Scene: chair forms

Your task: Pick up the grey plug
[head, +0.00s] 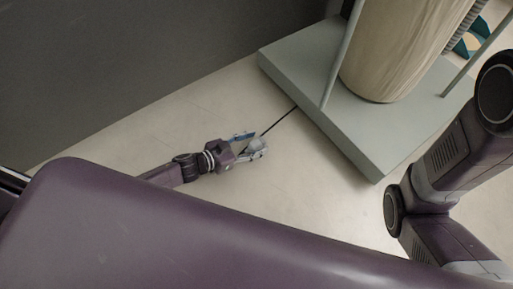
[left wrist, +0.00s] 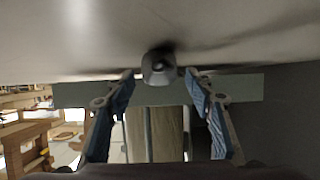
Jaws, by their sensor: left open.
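The grey plug (left wrist: 159,68) shows in the left wrist view, centred at the fingertips of my left gripper (left wrist: 158,78). The blue-padded fingers stand apart on either side of it, with a gap visible on each side. In the head view the left gripper (head: 251,145) is low over the pale floor, with the plug (head: 258,145) at its fingertips. A black cable (head: 280,121) runs from the plug toward a grey-green base. My right arm shows at the right, but its gripper is out of view.
The flat grey-green base (head: 350,125) carries a thick pale wooden cylinder (head: 395,50) and thin poles. A dark grey wall (head: 130,60) stands at the left. The floor (head: 310,180) around the gripper is clear. Wooden furniture (left wrist: 25,135) shows in the left wrist view.

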